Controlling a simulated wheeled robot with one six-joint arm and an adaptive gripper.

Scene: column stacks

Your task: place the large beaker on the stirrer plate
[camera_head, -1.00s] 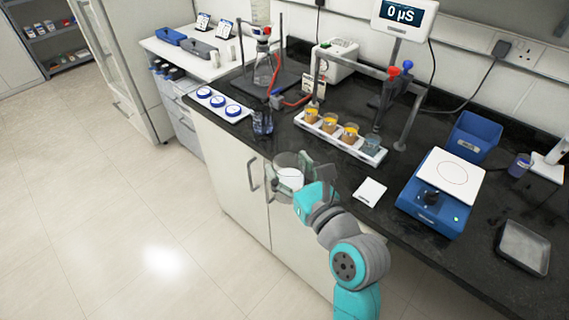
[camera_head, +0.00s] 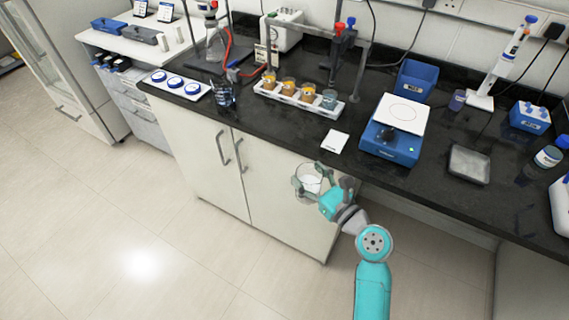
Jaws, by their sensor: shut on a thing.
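The large clear beaker (camera_head: 304,187) is in my gripper (camera_head: 318,178), in front of the cabinet doors and below the bench edge in the picture. My gripper is shut on its side, and the beaker looks roughly upright. Its contents are hard to make out through the glass. The stirrer plate (camera_head: 404,112) is a blue unit with a white square top and a faint ring on it. It stands on the black bench, up and to the right of my gripper, and its top is empty. A dark knob shows on its front.
A white card (camera_head: 334,141) lies left of the stirrer plate. A rack of small beakers (camera_head: 300,98) stands behind it to the left. A grey tray (camera_head: 469,164) and a blue bin (camera_head: 414,80) are near the plate. The bench's front edge is between my gripper and the plate.

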